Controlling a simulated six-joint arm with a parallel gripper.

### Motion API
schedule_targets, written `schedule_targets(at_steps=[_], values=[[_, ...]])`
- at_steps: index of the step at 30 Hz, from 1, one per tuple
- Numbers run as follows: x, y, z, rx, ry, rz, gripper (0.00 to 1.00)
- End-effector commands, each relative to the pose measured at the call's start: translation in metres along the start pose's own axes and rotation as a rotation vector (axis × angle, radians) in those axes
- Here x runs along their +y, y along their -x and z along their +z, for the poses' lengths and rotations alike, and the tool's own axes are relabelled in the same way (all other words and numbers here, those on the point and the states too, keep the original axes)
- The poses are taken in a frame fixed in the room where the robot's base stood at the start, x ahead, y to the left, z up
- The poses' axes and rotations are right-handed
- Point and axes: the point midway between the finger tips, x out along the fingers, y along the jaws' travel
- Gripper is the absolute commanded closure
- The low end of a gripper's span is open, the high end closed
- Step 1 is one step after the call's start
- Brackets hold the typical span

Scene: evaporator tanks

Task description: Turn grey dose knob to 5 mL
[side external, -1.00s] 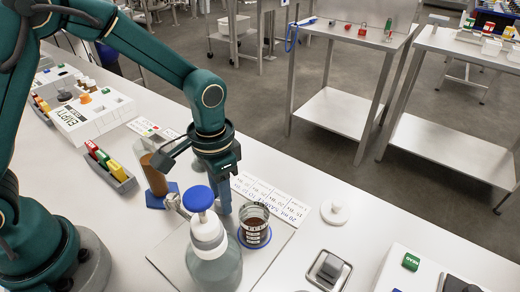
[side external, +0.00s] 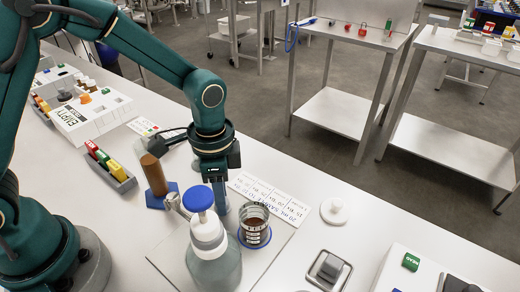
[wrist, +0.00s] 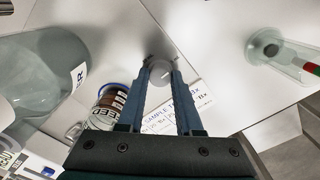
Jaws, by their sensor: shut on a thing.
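The dispenser bottle (side external: 213,262) has a white neck and a blue cap (side external: 198,198) in the side view. Its pale grey body (wrist: 45,75) fills the left of the wrist view. My gripper (wrist: 159,70) points down and is shut on a small round grey knob (wrist: 160,75), seen between the fingertips in the wrist view. In the side view my gripper (side external: 221,208) is just behind the bottle top, and the knob is hidden there. I cannot read any dose mark or pointer.
A jar with brown contents (side external: 255,228) stands right of the bottle, close to my fingers. A printed card (side external: 270,200) lies behind it. A brown cylinder (side external: 154,176) stands on a blue base (side external: 162,198) at left. A white lidded piece (side external: 334,210) lies further right.

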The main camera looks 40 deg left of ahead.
Motion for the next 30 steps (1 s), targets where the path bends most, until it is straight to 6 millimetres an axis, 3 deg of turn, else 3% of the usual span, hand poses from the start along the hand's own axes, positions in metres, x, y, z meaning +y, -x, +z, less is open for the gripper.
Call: schedule_targets(at_steps=[8,9,10,11,21,30], values=[[0.0,0.0,0.0,-0.002,-0.002,0.0,1.0],[0.0,0.0,0.0,-0.001,-0.002,0.0,0.51],[0.0,0.0,0.0,-0.001,-0.002,0.0,0.39],[0.0,0.0,0.0,-0.001,-0.001,0.0,0.36],[0.0,0.003,-0.001,0.002,0.0,-0.001,0.36],[-0.001,0.041,-0.001,0.004,-0.001,-0.003,0.36]])
